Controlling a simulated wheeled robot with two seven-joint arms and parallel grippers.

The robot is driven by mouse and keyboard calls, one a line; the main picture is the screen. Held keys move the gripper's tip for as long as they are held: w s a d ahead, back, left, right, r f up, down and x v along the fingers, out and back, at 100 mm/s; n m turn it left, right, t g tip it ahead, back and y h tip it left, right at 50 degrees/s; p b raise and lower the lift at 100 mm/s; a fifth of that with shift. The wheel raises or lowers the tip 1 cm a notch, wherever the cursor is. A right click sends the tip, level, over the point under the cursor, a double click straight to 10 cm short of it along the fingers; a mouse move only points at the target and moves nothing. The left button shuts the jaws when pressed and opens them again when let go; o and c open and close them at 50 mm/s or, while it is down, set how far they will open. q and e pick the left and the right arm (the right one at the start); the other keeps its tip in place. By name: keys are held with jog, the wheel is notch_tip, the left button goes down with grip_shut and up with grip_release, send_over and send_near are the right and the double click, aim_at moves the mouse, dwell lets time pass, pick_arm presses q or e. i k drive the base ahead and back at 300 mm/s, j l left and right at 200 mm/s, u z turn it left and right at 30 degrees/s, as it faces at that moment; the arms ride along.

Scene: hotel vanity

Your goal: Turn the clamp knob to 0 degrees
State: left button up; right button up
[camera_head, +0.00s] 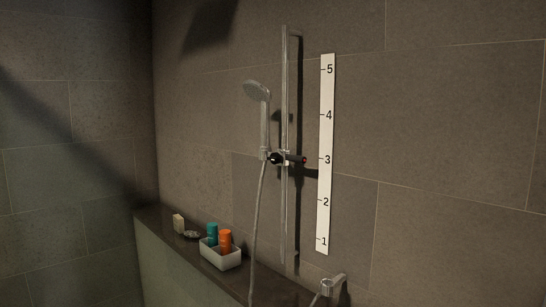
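The clamp knob (296,159) is a small dark knob with a red mark at its right end. It sits on the slider clamp (275,158) of a vertical metal rail (284,200), level with about 3 on the scale. The knob's exact angle is too small to tell. A hand shower (259,95) rests upright in the clamp's holder, with its hose (256,225) hanging down. Neither of my grippers is in view.
A white scale strip (325,150) marked 1 to 5 is on the tiled wall right of the rail. A dark ledge (160,223) holds a white tray (222,260) with teal and orange bottles, and a soap bar (178,223). A tap (328,287) stands below.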

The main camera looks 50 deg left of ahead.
aim_at(275, 158)
jog(key=i+j+u, duration=0.1)
jog(key=j, duration=0.25)
jog(key=j+u, duration=0.1)
jog(key=j, duration=0.25)
jog(key=i+j+u, duration=0.1)
jog(key=j, duration=0.25)
jog(key=i+j+u, duration=0.1)
jog(key=j, duration=0.25)
jog(key=i, duration=0.1)
